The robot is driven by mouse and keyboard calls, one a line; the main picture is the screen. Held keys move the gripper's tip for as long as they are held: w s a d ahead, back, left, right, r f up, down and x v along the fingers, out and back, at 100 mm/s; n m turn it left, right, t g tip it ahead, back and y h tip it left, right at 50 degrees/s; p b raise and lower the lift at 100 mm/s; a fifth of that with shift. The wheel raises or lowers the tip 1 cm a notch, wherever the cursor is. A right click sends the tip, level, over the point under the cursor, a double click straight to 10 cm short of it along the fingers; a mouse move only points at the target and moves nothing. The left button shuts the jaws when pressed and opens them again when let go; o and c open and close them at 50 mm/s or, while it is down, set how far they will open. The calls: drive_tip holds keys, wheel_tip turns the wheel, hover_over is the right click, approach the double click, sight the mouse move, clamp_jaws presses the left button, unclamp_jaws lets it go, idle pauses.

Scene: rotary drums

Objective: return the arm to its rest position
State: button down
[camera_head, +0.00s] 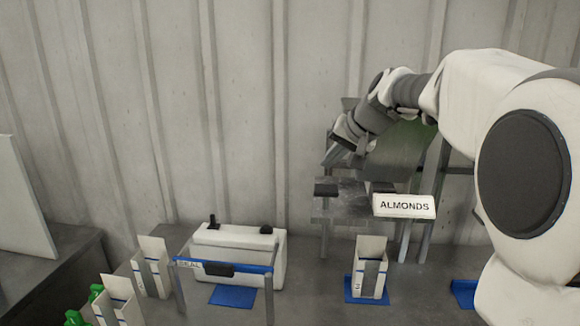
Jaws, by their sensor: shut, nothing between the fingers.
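My arm (480,85) comes in from the right edge and reaches over to the upper middle of the camera_head view. My gripper (338,158) is at its end, tilted down to the left, shut and holding nothing. It is in front of or beside the upper part of a dispenser stand with a white ALMONDS sign (404,206). I cannot tell whether it touches the stand. The fingertips are small and blend into the grey parts behind. My arm hides part of the stand.
A white box (371,270) stands on a blue mat under the dispenser. A white machine (238,251) with a blue-barred frame is left of it. More white boxes (152,266) and green objects (75,318) are at lower left. A corrugated wall (230,110) closes the back.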

drive_tip(key=s+f+n+h, duration=0.1)
drive_tip(key=s+f, duration=0.2)
drive_tip(key=s, duration=0.8)
drive_tip(key=s+f+n+g+h, duration=0.1)
drive_tip(key=s+f, duration=0.3)
drive_tip(key=s, duration=0.7)
drive_tip(key=s+f+n+g+h, duration=0.1)
drive_tip(key=s+f, duration=0.3)
drive_tip(key=s, duration=0.8)
drive_tip(key=shift+d+n+h, duration=0.25)
drive_tip(key=shift+n+h, duration=0.05)
drive_tip(key=shift+w, duration=0.1)
idle(0.4)
wheel_tip(320, 180, up, 15)
drive_tip(key=m+t+p, duration=0.3)
drive_tip(key=m+p, duration=0.4)
drive_tip(key=m, duration=0.3)
hover_over(326, 190)
drive_tip(key=shift+f+h, duration=0.2)
drive_tip(key=shift+h, duration=0.2)
wheel_tip(326, 190, down, 9)
drive_tip(key=b, duration=0.7)
drive_tip(key=shift+r, duration=0.1)
